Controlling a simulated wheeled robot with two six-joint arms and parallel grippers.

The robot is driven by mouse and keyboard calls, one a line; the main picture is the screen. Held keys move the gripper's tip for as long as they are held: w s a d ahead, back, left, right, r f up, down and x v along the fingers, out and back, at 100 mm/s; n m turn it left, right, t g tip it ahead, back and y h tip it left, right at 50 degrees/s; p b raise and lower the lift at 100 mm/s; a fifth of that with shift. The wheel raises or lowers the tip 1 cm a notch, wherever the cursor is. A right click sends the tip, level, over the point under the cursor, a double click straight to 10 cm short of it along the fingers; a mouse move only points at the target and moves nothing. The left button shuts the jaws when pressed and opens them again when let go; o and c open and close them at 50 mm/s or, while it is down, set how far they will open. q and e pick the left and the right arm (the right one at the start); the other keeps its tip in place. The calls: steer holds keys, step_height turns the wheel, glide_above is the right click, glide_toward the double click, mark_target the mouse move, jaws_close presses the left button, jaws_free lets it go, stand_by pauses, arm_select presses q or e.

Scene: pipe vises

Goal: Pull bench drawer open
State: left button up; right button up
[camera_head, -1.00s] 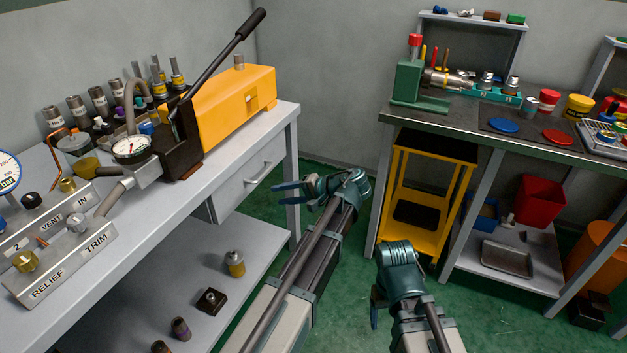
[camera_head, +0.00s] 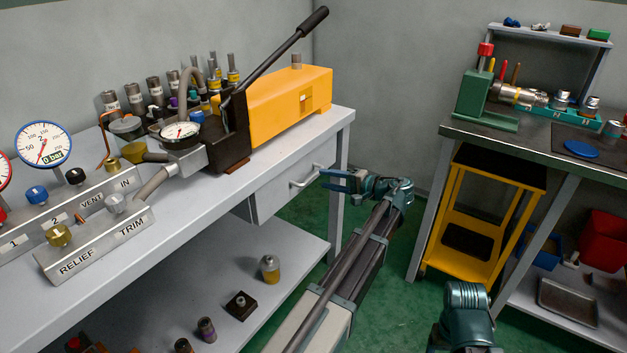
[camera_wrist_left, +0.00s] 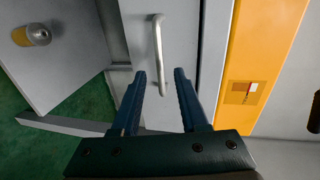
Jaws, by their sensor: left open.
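The bench drawer (camera_head: 283,190) is a grey box under the left bench top, with a silver bar handle (camera_head: 306,177) on its front. The drawer looks shut. My left gripper (camera_head: 322,180) is open, with its blue fingers pointing at the drawer front, close to the handle. In the left wrist view, the drawer front (camera_wrist_left: 185,50) fills the middle, and the handle (camera_wrist_left: 158,55) lies just ahead of the open fingertips (camera_wrist_left: 160,77), nearer the left finger. The fingers do not appear to hold it. My right arm shows at the bottom right; its fingers are out of the frame.
The bench top carries a yellow pump (camera_head: 290,105) with a long black lever and a gauge panel (camera_head: 95,235). Several fittings stand on the lower shelf (camera_head: 235,285). A yellow cart (camera_head: 455,260) stands under the right bench. Green floor lies between the benches.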

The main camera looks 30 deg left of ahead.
mark_target(313, 175)
arm_select(q)
steer(key=shift+b+x, duration=0.45)
steer(key=shift+x, duration=2.5)
jaws_close()
